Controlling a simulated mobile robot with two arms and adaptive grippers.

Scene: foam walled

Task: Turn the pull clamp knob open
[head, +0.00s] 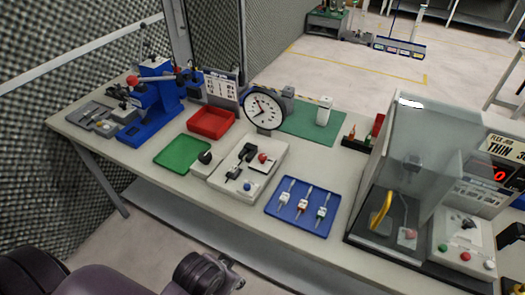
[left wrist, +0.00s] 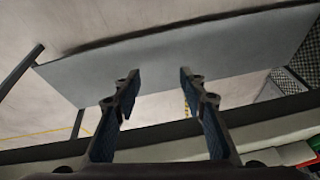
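A light grey fixture (head: 225,183) stands on the workbench, mid-view in the head view. I cannot tell for sure which knob is the pull clamp's. My left gripper (left wrist: 158,78) is open and empty in the left wrist view, its fingers well apart. My left arm is at the bottom left of the head view, apart from the fixture. My right gripper is out of view.
The workbench (head: 165,215) also holds a green tray (head: 180,152), a red tray (head: 211,122), a blue tray (head: 290,221) with several small parts, and a blue press (head: 155,105). A clear-walled tester (head: 425,140) stands at right. The bench's front edge lies between my arm and the fixture.

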